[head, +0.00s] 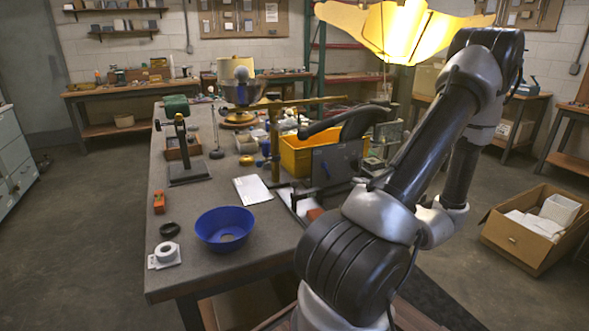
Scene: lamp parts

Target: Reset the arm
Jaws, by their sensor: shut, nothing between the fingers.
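My arm (425,150) rises from the lower right, bends at a high elbow (488,45) and folds back down behind its own upper link. Its wrist part (440,220) shows low beside the shoulder, right of the workbench (185,262). My gripper is not in view; I cannot make out its fingers. A blue bowl (225,228) sits on the bench's near part.
A yellow bin (297,155) and a grey machine with a black handle (337,165) stand close to my arm. A cardboard box (520,243) is on the floor.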

